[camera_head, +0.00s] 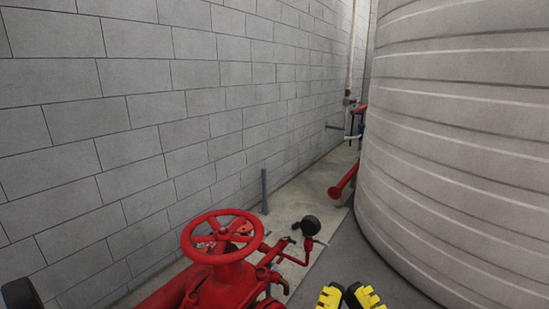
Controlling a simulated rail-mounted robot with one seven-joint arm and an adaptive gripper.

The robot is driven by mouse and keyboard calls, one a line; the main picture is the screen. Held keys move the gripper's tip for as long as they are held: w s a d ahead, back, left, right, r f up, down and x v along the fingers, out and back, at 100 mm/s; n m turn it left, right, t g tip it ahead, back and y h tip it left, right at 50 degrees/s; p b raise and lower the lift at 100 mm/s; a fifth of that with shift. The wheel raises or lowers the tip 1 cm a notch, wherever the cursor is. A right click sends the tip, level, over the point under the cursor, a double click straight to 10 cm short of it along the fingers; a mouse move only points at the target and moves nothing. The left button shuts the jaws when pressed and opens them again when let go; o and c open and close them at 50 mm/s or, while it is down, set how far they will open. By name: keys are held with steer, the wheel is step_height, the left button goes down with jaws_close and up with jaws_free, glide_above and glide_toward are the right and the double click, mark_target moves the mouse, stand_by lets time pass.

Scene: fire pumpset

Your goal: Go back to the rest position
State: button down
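My gripper (347,292) shows at the bottom edge, right of centre, as two yellow-and-black fingers. The rest of the gripper is cut off by the frame, and I see nothing held between the fingers. A red handwheel (222,237) on a red valve body (225,285) stands to the left of the gripper. The gripper appears apart from it.
A large ribbed pale tank (460,140) fills the right side. A grey block wall (150,120) runs along the left. A black round gauge (310,226) sits right of the wheel. A red flared pipe (342,182) stands farther back. Grey floor (345,255) shows between valve and tank.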

step_height(320, 180, up, 20)
steer(key=p, duration=1.7)
steer(key=shift+r, duration=0.25)
steer(key=shift+f, duration=0.1)
